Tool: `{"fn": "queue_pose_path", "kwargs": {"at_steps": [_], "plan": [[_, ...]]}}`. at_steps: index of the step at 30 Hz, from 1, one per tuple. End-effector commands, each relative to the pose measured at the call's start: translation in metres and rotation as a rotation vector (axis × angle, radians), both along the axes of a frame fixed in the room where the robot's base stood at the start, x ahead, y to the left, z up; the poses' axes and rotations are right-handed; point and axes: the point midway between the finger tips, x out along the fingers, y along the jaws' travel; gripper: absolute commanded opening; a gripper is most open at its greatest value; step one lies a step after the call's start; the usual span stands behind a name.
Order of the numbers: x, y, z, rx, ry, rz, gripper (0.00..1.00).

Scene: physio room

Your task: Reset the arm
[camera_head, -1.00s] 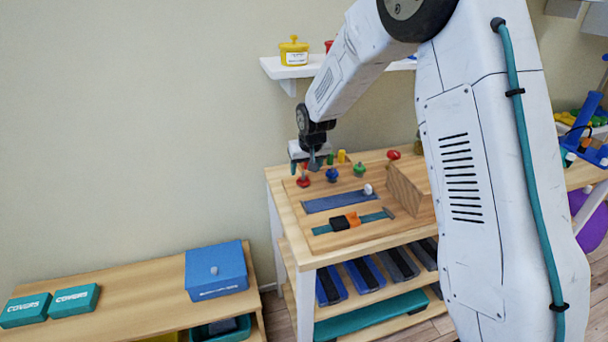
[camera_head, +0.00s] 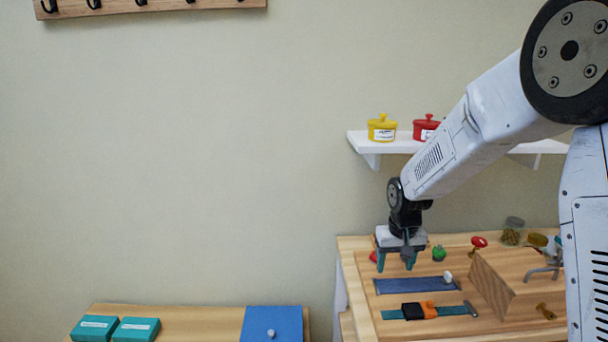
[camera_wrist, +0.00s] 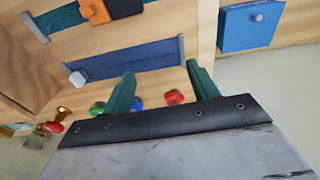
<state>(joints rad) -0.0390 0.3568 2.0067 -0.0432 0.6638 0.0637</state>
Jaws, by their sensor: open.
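My gripper (camera_head: 397,262) hangs from the arm over the left back part of the wooden workbench (camera_head: 352,262), fingers pointing down. In the wrist view its two teal fingers (camera_wrist: 162,88) stand apart with nothing between them. Beyond the fingers in that view lie a blue strip (camera_wrist: 125,60) with a white knob and a red knob (camera_wrist: 174,97), a blue knob (camera_wrist: 137,103) and a green knob (camera_wrist: 97,108). In the head view the arm partly hides the knobs; the green knob (camera_head: 438,254) shows right of the gripper.
A white shelf (camera_head: 372,158) with a yellow pot (camera_head: 382,128) and a red pot (camera_head: 427,127) is on the wall behind my arm. A wooden block (camera_head: 520,290) stands on the bench's right. A low table at left holds teal boxes (camera_head: 136,329) and a blue box (camera_head: 273,324).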

Motion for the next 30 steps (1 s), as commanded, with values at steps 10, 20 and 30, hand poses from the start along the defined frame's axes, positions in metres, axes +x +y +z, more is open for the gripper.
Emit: {"fn": "queue_pose_path", "kwargs": {"at_steps": [10,20,30], "plan": [[-0.148,-0.01,0.086,0.0,0.156,0.007,0.59],[-0.284,-0.015,0.141,0.012,0.185,0.005,0.59],[-0.356,-0.018,0.162,0.019,0.053,-0.005,0.59]]}}
